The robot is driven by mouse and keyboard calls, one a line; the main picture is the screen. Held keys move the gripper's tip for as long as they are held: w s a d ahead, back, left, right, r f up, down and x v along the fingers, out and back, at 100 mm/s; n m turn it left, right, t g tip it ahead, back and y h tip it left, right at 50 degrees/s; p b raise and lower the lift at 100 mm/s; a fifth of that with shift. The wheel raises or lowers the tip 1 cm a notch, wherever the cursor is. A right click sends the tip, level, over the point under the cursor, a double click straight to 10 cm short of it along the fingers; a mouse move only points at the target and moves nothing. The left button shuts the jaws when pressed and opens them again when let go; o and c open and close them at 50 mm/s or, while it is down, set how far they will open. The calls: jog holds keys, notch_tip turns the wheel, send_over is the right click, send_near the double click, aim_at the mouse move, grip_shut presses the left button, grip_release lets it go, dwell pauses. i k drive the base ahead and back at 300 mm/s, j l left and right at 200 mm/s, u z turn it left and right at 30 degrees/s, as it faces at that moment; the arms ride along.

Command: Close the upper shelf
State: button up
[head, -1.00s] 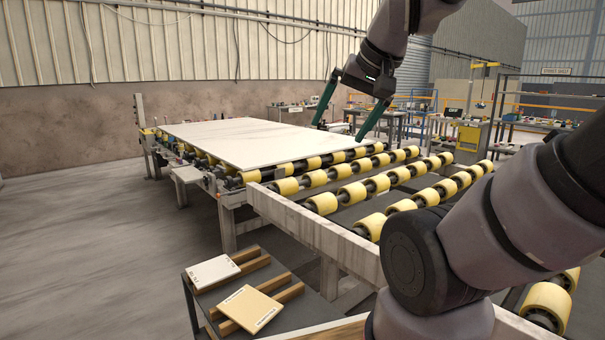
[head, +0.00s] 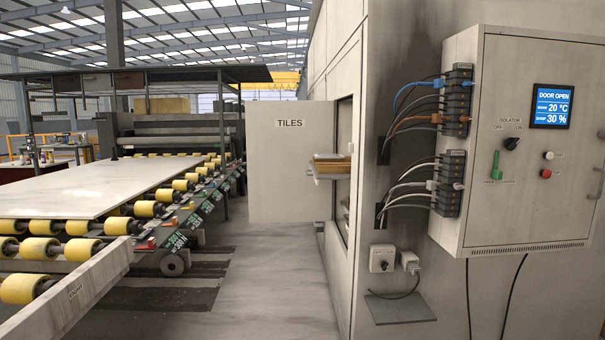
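A shelf (head: 330,174) sticks out of the opening in the tall pale cabinet (head: 371,150), with a wood-coloured piece on it. It appears to be the upper shelf. A pale door (head: 272,180) marked TILES stands open beside it, to the left of the opening. Most of the cabinet's inside is hidden by the steep viewing angle, and a lower shelf cannot be made out clearly. My gripper is not in view.
A control box (head: 510,210) on the right shows DOOR OPEN on its screen (head: 552,107). Cables and connectors run beside it. A roller conveyor (head: 150,209) with a large pale slab (head: 95,186) stands on the left. Free floor (head: 265,290) lies between the conveyor and cabinet.

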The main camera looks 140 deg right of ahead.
aim_at(320, 169)
jog(key=l+z, duration=0.15)
jog(key=z, duration=3.7)
jog(key=k+j+z, duration=0.15)
jog(key=z, duration=1)
jog(key=i, duration=3.35)
